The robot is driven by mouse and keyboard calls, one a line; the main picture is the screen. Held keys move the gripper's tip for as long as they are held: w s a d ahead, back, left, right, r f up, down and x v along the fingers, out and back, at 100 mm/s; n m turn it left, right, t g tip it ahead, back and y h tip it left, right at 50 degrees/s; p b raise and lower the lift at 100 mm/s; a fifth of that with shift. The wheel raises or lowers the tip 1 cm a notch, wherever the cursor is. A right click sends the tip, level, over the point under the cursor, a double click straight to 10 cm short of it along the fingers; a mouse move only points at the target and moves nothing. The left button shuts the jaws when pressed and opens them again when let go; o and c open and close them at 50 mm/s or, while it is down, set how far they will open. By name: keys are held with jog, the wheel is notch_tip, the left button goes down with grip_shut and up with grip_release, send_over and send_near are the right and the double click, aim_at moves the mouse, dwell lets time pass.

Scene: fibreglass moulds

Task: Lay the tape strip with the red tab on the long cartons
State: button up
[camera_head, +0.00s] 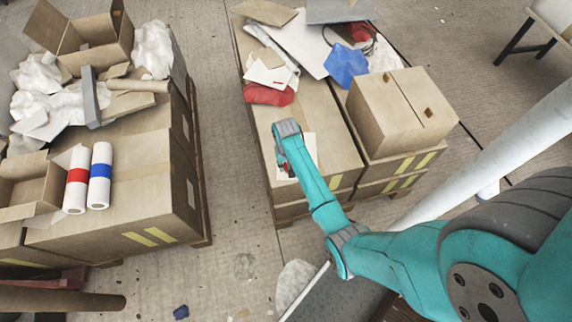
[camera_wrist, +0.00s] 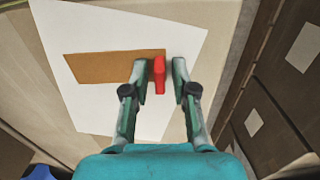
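The brown tape strip (camera_wrist: 105,65) lies flat on a white sheet (camera_wrist: 75,22) in the wrist view. Its red tab (camera_wrist: 159,72) stands at the strip's right end. My gripper (camera_wrist: 159,68) is open, with one finger on each side of the tab and a gap on both sides. In the head view, my gripper (camera_head: 284,168) is low over the long carton top (camera_head: 325,125) of the right-hand stack, beside the white sheet (camera_head: 310,145). My arm hides part of the sheet and the strip there. Long cartons (camera_head: 150,195) also make up the left stack.
A closed box (camera_head: 400,110) stands right of my gripper. Red (camera_head: 268,95) and blue cloths (camera_head: 346,65) lie behind it. Bare floor separates the stacks.

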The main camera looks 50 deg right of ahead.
jog(key=shift+r, duration=0.1)
notch_tip(320, 180, up, 12)
dwell(0.7)
jog(key=s+a+f+n+t+h, duration=0.1)
jog(key=s+a+f+t, duration=0.2)
jog(key=s+a+f, duration=0.4)
jog(key=s+a+r+n+t, duration=0.2)
jog(key=s+a+t, duration=0.2)
jog(key=s+a, duration=0.45)
jog(key=s+a+r+n+t, duration=0.2)
jog(key=s+r, duration=0.6)
jog(key=r, duration=0.4)
jog(key=s+a+r+n+t+y, duration=0.1)
jog(key=s+a+r+t, duration=0.3)
jog(key=s+r, duration=0.5)
notch_tip(320, 180, up, 4)
jog(key=shift+r+n+t, duration=0.2)
jog(key=shift+n+t, duration=0.2)
jog(key=shift+t, duration=0.6)
jog(key=shift+d, duration=0.1)
